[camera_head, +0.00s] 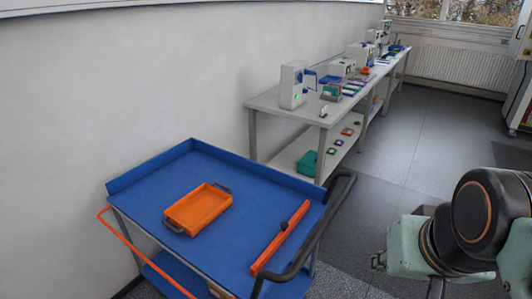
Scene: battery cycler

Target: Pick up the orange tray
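The orange tray (198,208) is a shallow rectangular tray with a dark handle at each short end. It lies flat on the blue top of a cart (160,187), left of the middle in the head view. It looks empty. My arm shows at the lower right, well apart from the tray, with the floor and the cart's right side between them. I cannot make out my gripper's fingers; the end of the arm runs out of the picture at the bottom. Nothing touches the tray.
A red-orange bar (280,238) with a dark knob lies on the cart, right of the tray. A dark push handle (318,225) rises along the cart's right side. A long bench (270,101) with devices stands behind along the wall. The floor (390,150) to the right is open.

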